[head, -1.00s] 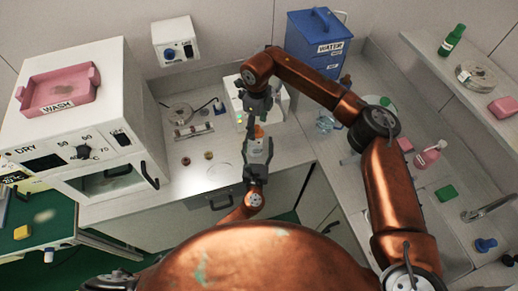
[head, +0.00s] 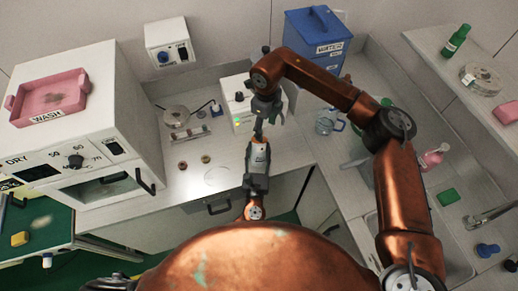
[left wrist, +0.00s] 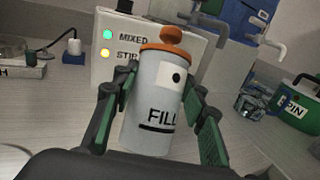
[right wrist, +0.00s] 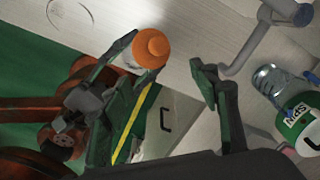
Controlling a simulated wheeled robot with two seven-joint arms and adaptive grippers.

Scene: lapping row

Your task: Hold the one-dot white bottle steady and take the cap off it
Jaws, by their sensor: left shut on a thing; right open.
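The white bottle (left wrist: 152,105) has one black dot and the word FILL, and stands roughly upright in the left wrist view. Its orange cap (left wrist: 165,45), with a round knob, is on it. My left gripper (left wrist: 160,105) is shut on the bottle's body, one finger on each side. In the head view the bottle (head: 259,155) is above the counter's front edge. My right gripper (right wrist: 172,78) is open and empty. The orange cap (right wrist: 152,48) shows beyond its left finger in the right wrist view. In the head view the right gripper (head: 260,128) is close above the bottle and hides part of the cap.
A white stirrer box (left wrist: 125,45) with lit green and yellow lamps stands behind the bottle. A green SPIN container (right wrist: 303,120) and a clear jug (head: 327,121) are to the right. Two small brown pieces (head: 194,162) lie on the counter at left. A blue WATER tank (head: 316,40) stands behind.

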